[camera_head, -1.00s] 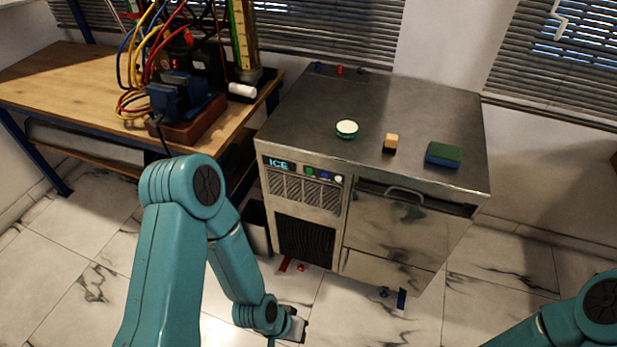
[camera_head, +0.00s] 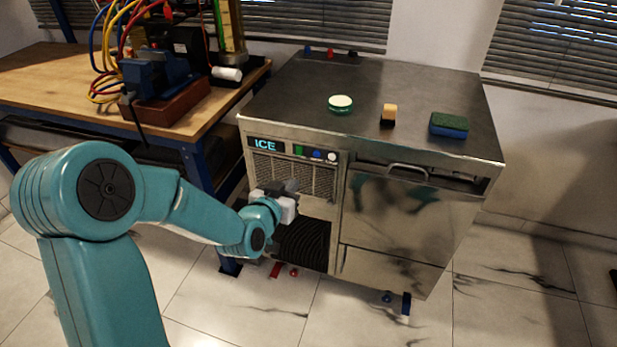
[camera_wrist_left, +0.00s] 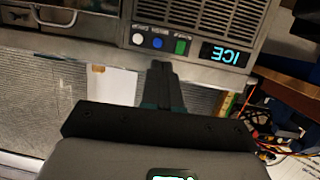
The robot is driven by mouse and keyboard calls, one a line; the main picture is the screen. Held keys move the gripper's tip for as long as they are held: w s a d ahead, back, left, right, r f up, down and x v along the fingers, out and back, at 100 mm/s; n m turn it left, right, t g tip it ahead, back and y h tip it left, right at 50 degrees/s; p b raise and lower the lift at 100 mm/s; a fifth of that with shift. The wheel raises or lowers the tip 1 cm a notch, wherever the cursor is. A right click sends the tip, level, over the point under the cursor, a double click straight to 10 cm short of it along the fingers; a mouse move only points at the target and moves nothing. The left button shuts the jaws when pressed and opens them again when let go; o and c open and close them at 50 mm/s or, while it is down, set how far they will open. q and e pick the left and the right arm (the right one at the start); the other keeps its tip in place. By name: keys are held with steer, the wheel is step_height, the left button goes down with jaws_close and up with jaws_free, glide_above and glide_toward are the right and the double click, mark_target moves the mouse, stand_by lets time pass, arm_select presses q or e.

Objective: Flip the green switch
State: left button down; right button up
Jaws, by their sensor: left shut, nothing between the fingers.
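The green switch (camera_head: 298,150) is on the front control strip of the steel ice machine (camera_head: 400,215), between the lit ICE display and a blue button (camera_head: 316,154). In the left wrist view the green switch (camera_wrist_left: 181,46) shows above and slightly right of my fingertips. My left gripper (camera_head: 290,187) is shut and empty, in front of the machine's grille, below the switch and apart from it. In the left wrist view its closed dark fingers (camera_wrist_left: 161,68) point toward the panel near the blue button. My right gripper is not in view.
A white button (camera_head: 332,157) sits right of the blue one. On the machine top are a round green-and-white tin (camera_head: 340,104), a small tan-and-black block (camera_head: 388,115) and a green-and-blue sponge (camera_head: 449,125). A wooden workbench (camera_head: 50,70) with a vise stands left.

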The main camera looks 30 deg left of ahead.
mark_target(298, 154)
arm_select(q)
steer(key=a+b, duration=0.1)
steer(key=s+a+y+b, duration=0.1)
steer(key=a+b, duration=0.1)
steer(key=shift+a+n+t+y, duration=0.3)
steer(key=shift+t, duration=0.1)
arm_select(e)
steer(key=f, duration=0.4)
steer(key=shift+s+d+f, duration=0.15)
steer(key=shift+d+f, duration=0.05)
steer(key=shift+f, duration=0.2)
arm_select(q)
steer(key=shift+w+f, duration=0.1)
steer(key=x, duration=1.4)
steer(key=shift+b, duration=0.4)
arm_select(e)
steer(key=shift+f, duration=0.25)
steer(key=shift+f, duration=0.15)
